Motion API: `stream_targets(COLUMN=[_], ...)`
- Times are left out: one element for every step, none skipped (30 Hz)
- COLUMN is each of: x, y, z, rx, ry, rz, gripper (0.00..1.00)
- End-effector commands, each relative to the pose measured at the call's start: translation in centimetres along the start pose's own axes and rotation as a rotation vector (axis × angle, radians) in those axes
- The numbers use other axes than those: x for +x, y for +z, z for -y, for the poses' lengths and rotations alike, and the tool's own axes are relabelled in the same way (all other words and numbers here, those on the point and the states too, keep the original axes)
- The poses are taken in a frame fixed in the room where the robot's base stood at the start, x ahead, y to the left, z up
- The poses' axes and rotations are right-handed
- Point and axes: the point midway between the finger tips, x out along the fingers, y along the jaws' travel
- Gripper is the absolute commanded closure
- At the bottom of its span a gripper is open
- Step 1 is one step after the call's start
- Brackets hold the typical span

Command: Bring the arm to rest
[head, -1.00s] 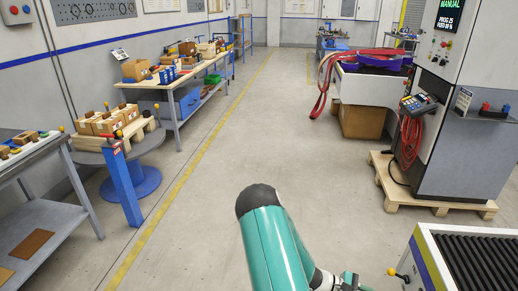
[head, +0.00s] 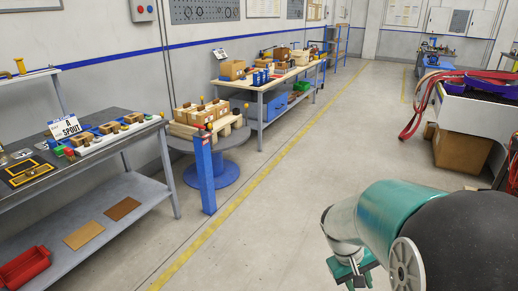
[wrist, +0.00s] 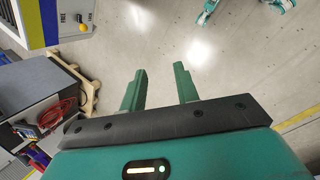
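My gripper (wrist: 160,88) shows in the wrist view with its two green fingers apart and nothing between them. Bare grey floor lies beyond the fingertips. In the head view my teal arm is folded at the lower right, with the dark rounded joint nearest the camera. Part of the gripper (head: 352,272) shows below the arm at the bottom edge; its fingertips are cut off or hidden there.
A grey workbench (head: 150,189) with a fixture tray stands at left. A blue post (head: 205,175) and round table (head: 238,150) holding boxes are beyond it. A machine tray with red hose (head: 475,103) is at right. The floor (head: 300,190) between is clear.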

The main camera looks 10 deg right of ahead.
Motion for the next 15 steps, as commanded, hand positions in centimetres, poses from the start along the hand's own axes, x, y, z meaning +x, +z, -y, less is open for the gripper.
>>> stream_targets(x=[-1.9,-2.8,-4.0,-4.9,-5.8,-7.0,-7.9,-8.8,-9.8,-10.7,-11.5,-12.6,-13.3,-14.1,-15.1], y=[0.2,0.3,0.5,0.7,0.9,1.2,1.5,1.8,2.2,2.5,2.9,3.4,3.8,4.2,4.8], z=[0.8,1.2,1.9,2.3,2.8,3.5,3.9,4.4,5.0,5.5,6.0,6.6,7.1,7.5,8.2], rx=[0.011,0.018,0.026,0.03,0.035,0.041,0.045,0.048,0.053,0.056,0.058,0.06,0.062,0.064,0.065], ry=[-0.022,-0.036,-0.055,-0.068,-0.082,-0.102,-0.115,-0.129,-0.148,-0.162,-0.176,-0.195,-0.209,-0.223,-0.242], rz=[-0.055,-0.082,-0.119,-0.147,-0.174,-0.211,-0.239,-0.266,-0.302,-0.329,-0.357,-0.393,-0.42,-0.447,-0.482], gripper=[0.69,0.69,0.69,0.69,0.69,0.69,0.69,0.69,0.69,0.69,0.69,0.69,0.69,0.69,0.69])
